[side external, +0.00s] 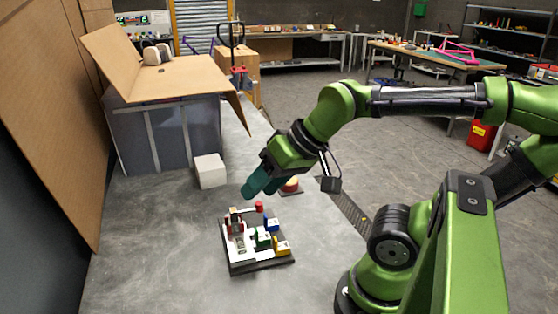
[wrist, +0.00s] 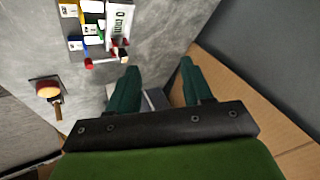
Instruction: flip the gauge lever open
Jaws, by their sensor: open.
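A dark board (side external: 259,265) lies on the grey table and carries several small coloured blocks and a white gauge-like part (side external: 238,238). A red-tipped piece (side external: 259,207) stands up at its far edge; I cannot tell whether it is the gauge lever. In the wrist view the board's parts are at the top left, with a white marked plate (wrist: 119,22) and a red tip (wrist: 88,63). My gripper (side external: 256,188) has teal fingers and is above the table, beyond the board's far edge. In the wrist view its fingers (wrist: 158,70) are apart with nothing held.
A white block (side external: 210,171) stands at the left, beyond the board. Behind it are a large grey box (side external: 150,135) and open cardboard. The table in front and left of the board is clear.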

